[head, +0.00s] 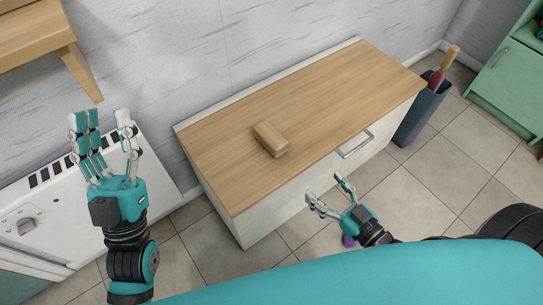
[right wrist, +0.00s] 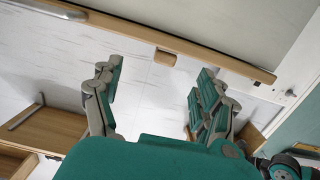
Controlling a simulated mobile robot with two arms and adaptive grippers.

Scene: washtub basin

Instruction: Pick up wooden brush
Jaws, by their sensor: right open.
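The wooden brush (head: 270,139) is a small light-brown block lying on the wooden top of a low cabinet (head: 330,84) in the head view. It also shows in the right wrist view (right wrist: 165,57) at the edge of the cabinet top, beyond my fingers. My right gripper (head: 328,193) is open and empty in front of the cabinet, to the lower right of the brush and apart from it. Its spread fingers also show in the right wrist view (right wrist: 155,88). My left gripper (head: 103,125) is open and empty at the left, over the white appliance, far from the brush.
The white appliance (head: 38,215) stands left of the cabinet. A wooden shelf (head: 30,38) hangs at upper left. A dark bin (head: 420,112) with a handled item stands at the cabinet's right end. A drawer handle (head: 355,145) sticks out in front. The cabinet top around the brush is clear.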

